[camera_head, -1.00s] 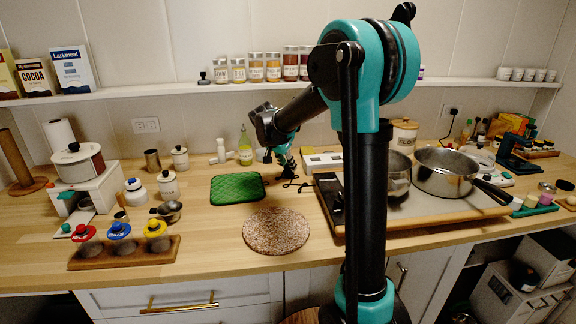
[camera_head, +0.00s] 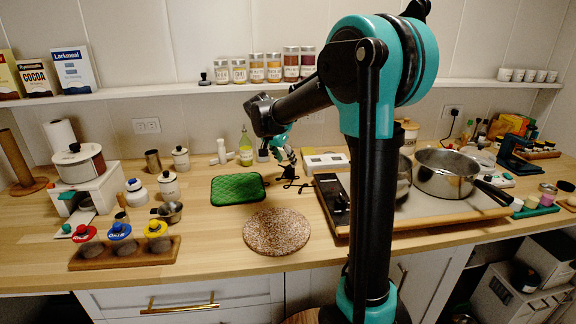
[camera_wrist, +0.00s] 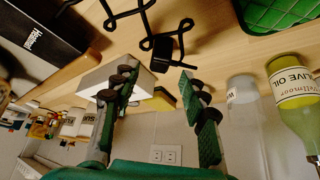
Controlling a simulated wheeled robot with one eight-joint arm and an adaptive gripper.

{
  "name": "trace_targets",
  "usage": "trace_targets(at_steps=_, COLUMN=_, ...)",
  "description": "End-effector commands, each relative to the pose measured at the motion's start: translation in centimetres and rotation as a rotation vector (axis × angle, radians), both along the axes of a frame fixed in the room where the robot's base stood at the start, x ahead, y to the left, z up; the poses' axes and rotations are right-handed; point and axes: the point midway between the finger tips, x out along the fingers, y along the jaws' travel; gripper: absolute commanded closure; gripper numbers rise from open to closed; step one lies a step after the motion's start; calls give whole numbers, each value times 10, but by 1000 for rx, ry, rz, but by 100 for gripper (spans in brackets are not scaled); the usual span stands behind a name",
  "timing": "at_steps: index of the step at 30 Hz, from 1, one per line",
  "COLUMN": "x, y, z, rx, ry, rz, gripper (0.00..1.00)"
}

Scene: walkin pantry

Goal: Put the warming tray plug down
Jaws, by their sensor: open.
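The black warming tray plug (camera_wrist: 167,46) lies on the wooden counter on its zigzag black cord in the wrist view. In the head view the plug and cord (camera_head: 290,184) are small and dark, between the green mat and the warming tray. My gripper (camera_wrist: 156,76) is open, its two green-and-black fingers spread apart with nothing between them. The plug is beyond the fingertips and apart from them. In the head view my gripper (camera_head: 285,155) is just above the cord. The warming tray (camera_head: 440,229) bears two metal pots at right.
A green quilted mat (camera_head: 238,189) and a round speckled trivet (camera_head: 276,232) lie nearby. An olive oil bottle (camera_wrist: 293,86) stands close to my gripper. A white box (camera_head: 325,161) lies behind the cord. A wall outlet (camera_wrist: 165,154) is behind.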

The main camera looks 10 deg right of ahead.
Motion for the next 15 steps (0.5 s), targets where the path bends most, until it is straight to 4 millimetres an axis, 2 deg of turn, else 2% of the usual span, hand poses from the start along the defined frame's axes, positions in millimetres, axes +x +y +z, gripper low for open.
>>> trace_targets(at_steps=3, x=-10, y=10, z=23, rx=0, ry=0, rz=2, gripper=56)
trace_targets(at_steps=7, x=-18, y=19, z=44, rx=1, ry=-1, rz=3, gripper=56)
trace_targets(at_steps=15, x=-27, y=28, z=67, rx=0, ry=0, rz=0, gripper=56)
